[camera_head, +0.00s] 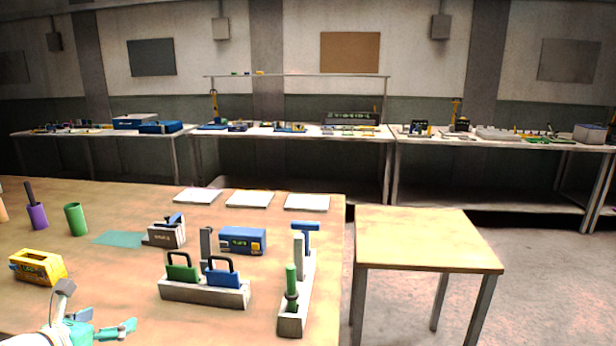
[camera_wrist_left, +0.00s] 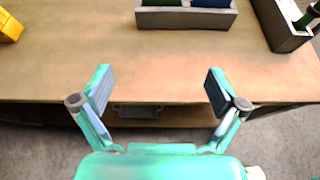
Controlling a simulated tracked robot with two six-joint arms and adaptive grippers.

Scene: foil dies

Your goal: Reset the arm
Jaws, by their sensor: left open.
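My left gripper (camera_head: 98,308) shows at the lower left of the head view, by the near edge of the wooden table (camera_head: 120,305). In the left wrist view its two fingers (camera_wrist_left: 158,85) are spread wide apart with nothing between them. My right gripper is in neither view.
On the table are a yellow box (camera_head: 38,267), a grey holder (camera_head: 205,293) with green and blue handled pieces, a grey rack (camera_head: 292,322), a blue device (camera_head: 242,240), and green (camera_head: 76,220) and purple (camera_head: 37,216) cylinders. A small bare table (camera_head: 425,237) stands right.

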